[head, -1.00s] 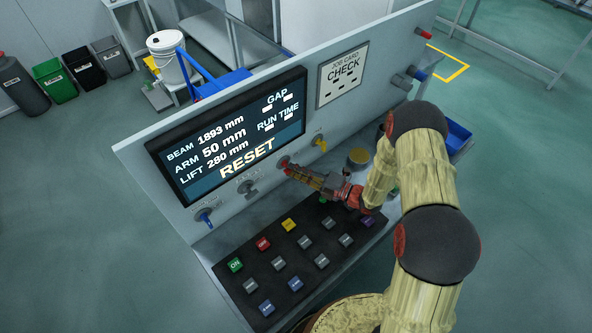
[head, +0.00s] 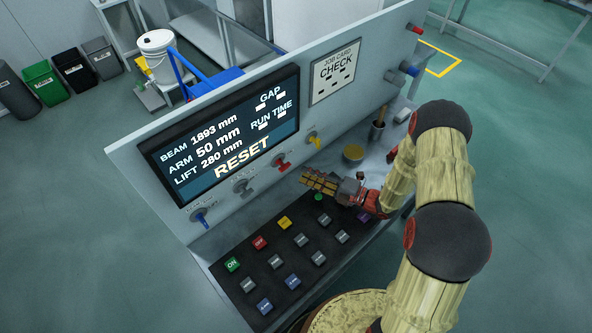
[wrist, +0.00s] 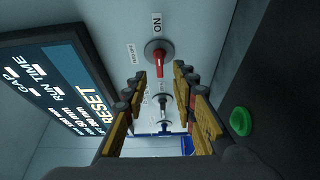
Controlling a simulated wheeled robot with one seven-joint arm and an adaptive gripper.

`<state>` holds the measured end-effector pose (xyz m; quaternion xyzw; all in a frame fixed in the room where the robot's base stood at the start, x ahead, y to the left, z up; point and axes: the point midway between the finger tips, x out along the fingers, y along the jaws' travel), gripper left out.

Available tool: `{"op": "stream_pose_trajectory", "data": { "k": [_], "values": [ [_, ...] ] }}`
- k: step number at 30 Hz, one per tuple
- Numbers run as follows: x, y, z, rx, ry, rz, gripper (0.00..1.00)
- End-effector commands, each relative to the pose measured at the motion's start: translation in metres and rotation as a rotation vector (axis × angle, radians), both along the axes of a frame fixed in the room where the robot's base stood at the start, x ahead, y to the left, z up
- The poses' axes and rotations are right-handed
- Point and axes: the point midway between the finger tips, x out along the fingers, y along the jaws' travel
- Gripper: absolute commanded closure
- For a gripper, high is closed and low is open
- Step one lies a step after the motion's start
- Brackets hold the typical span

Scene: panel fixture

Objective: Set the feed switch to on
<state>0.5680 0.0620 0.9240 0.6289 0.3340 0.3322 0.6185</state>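A switch with a red handle (head: 281,163) sits on the sloping panel below the display, between a grey-handled and a yellow-handled one. In the wrist view the red handle (wrist: 165,63) juts from a round grey base, pointing down the picture, away from an ON label (wrist: 157,21). A smaller label beside it is too small to read surely, so I cannot confirm it is the feed switch. My gripper (head: 308,181) is open and empty, apart from the panel, just right of and below the red handle. In the wrist view its fingers (wrist: 166,92) are spread.
A grey switch (head: 243,187), a blue switch (head: 201,217) and a yellow switch (head: 314,140) share the panel. A black keypad (head: 263,287) with coloured buttons lies below. A green button (wrist: 240,121) is close to my fingers.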

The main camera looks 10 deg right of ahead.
Motion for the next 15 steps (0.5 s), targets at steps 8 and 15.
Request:
{"op": "stream_pose_trajectory", "data": {
  "k": [8, 15],
  "values": [
    [-0.022, -0.035, 0.0, 0.001, -0.001, -0.002, 0.73],
    [-0.027, -0.041, 0.0, 0.001, -0.001, 0.0, 0.73]
  ]
}}
